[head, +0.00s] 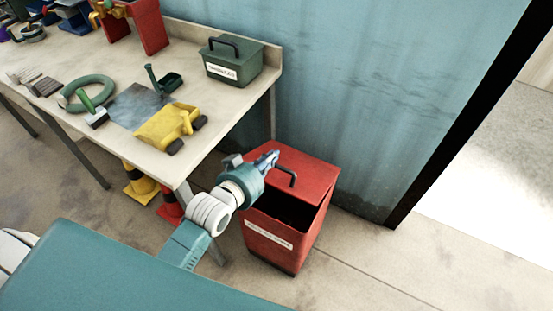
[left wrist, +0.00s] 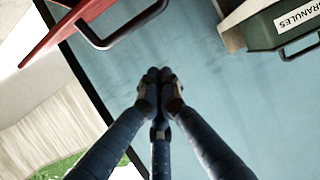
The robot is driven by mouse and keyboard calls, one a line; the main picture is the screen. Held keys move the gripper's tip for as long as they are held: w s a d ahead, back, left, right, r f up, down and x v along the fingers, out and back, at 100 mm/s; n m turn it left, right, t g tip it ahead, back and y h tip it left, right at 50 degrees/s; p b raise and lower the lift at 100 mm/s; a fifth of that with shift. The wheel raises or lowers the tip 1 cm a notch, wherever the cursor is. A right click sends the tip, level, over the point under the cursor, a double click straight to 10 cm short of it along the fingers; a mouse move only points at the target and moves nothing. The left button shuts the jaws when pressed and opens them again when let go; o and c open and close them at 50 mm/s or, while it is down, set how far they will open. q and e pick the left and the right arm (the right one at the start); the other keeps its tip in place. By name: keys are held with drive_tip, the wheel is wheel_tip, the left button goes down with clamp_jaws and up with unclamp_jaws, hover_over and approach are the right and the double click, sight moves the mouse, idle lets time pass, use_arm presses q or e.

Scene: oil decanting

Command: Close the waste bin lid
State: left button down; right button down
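The red waste bin (head: 268,237) stands on the floor beside the workbench, with a white label on its front. Its red lid (head: 314,172) has a black handle and is partly open; a dark gap shows under its front edge. My left gripper (head: 274,156) is at the lid's left side, near the handle; contact cannot be told. In the left wrist view, its fingertips (left wrist: 159,74) are together with nothing between them. The lid (left wrist: 60,32) and its handle (left wrist: 108,40) show at the upper left there, apart from the fingertips. My right gripper is not in view.
The workbench (head: 72,60) holds a green granules box (head: 232,68), a yellow item (head: 165,127), a hose coil (head: 84,90) and tools. A blue wall (head: 370,90) stands behind the bin. Floor right of the bin is clear.

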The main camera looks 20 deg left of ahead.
sight(277, 167)
use_arm(q)
drive_tip(key=w+f, duration=0.2)
drive_tip(key=f, duration=0.1)
drive_tip(key=w+f+p, duration=0.1)
drive_tip(key=shift+w+d+f, duration=0.15)
drive_tip(key=shift+d+f, duration=0.15)
drive_tip(key=shift+d, duration=0.05)
drive_tip(key=shift+s+f, duration=0.2)
drive_tip(key=shift+s, duration=0.1)
drive_tip(key=shift+w+f, duration=0.1)
